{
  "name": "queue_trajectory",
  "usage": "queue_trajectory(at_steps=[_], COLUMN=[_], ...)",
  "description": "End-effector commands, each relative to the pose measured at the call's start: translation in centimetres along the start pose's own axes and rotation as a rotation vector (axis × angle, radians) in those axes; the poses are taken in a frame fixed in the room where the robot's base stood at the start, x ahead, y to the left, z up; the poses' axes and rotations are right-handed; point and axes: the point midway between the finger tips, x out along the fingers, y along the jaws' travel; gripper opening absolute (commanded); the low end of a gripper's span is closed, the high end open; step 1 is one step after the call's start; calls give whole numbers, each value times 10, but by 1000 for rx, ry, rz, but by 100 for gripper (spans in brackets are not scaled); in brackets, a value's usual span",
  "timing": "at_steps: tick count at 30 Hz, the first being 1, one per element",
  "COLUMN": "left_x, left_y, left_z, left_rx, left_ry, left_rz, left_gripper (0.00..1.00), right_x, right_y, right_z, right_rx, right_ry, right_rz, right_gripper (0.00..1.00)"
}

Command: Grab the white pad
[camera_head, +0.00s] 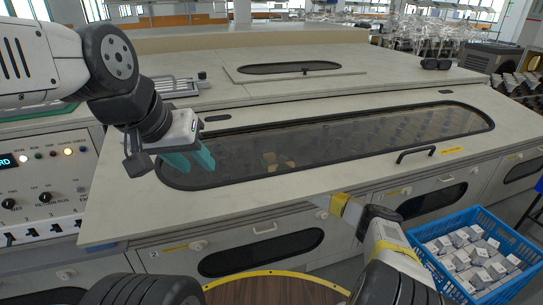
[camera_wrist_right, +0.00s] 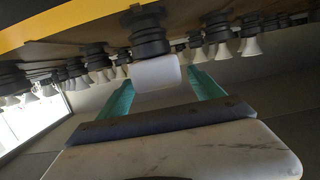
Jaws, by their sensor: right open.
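The white pad (camera_wrist_right: 155,73) is a pale, rounded block in the right wrist view, against a black ribbed socket (camera_wrist_right: 148,35). My right gripper (camera_wrist_right: 161,85) is open, with its teal fingers apart on either side of the pad. I cannot tell whether either finger touches it. The right gripper's fingers do not show in the head view, nor can I make out the pad there. My left gripper (camera_head: 194,161) has two teal fingers slightly apart with nothing seen between them, over the left end of the long dark window (camera_head: 340,140).
Several black sockets with whitish bulbs (camera_wrist_right: 250,47) line the brown surface around my right gripper. A brown round top (camera_head: 275,291) with a yellow rim is at the front. A blue crate (camera_head: 515,245) of small white boxes stands right. A control panel (camera_head: 45,185) is left.

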Motion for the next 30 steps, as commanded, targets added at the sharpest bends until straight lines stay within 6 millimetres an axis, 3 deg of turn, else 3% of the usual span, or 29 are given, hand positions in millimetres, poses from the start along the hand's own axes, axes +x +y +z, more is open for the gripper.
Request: queue_trajectory(at_steps=[3, 13, 23, 30], left_x=[0, 0, 0, 0], left_y=[0, 0, 0, 0], left_z=[0, 0, 0, 0], left_rx=[0, 0, 0, 0], left_ry=[0, 0, 0, 0], left_rz=[0, 0, 0, 0], left_gripper=[36, 36, 36, 36], right_x=[0, 0, -1, -4], right_y=[0, 0, 0, 1], right_z=[0, 0, -4, -22], right_rx=[0, 0, -1, -6], right_ry=[0, 1, 2, 3], right_rz=[0, 0, 0, 0], right_gripper=[74, 11, 11, 11])
